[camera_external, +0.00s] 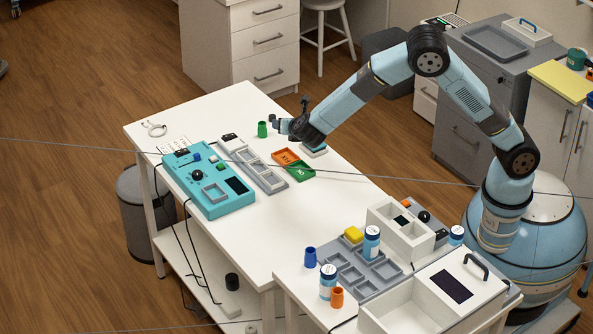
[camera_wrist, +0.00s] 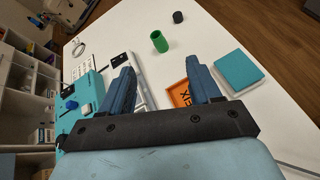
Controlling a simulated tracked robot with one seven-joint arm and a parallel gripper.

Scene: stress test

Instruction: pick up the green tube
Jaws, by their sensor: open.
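The green tube (camera_external: 262,129) stands upright on the white table near its back edge in the external view. It also shows in the wrist view (camera_wrist: 159,41), beyond the fingertips, with its open top visible. My gripper (camera_external: 279,124) is just to the right of the tube in the external view, apart from it as far as I can tell. In the wrist view my gripper (camera_wrist: 165,82) has its two blue fingers spread wide with nothing between them. The tube lies ahead of the gap between the fingers.
A dark cap (camera_wrist: 178,17) stands behind the tube. A teal control box (camera_external: 208,180) sits at left.

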